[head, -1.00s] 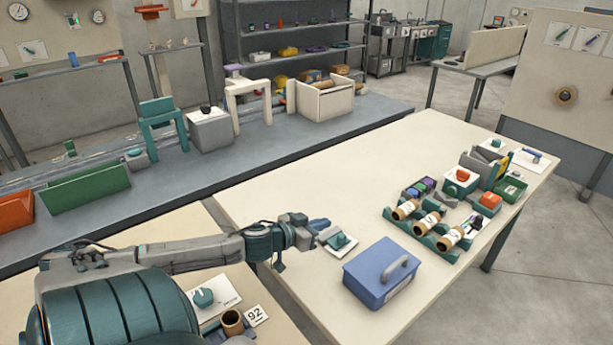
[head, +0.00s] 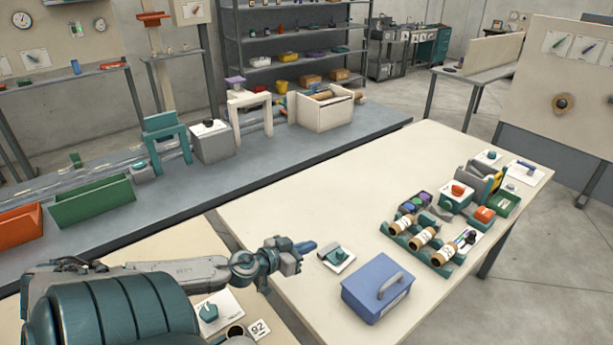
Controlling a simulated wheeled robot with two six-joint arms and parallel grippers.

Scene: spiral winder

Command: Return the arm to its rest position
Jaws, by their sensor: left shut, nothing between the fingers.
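My left gripper (head: 305,247) reaches in from the left over the near-left part of the cream table (head: 290,185). Its blue fingers are shut and empty. They point right, apart from and just left of a white card with a teal knob-like piece (head: 338,257) on the table. My right gripper does not show.
A blue lidded box with a grey handle (head: 378,287) stands right of the gripper. A teal rack with several tubes (head: 423,242) stands farther right. A card marked 92 (head: 259,329) lies below the arm. The middle of the table is clear.

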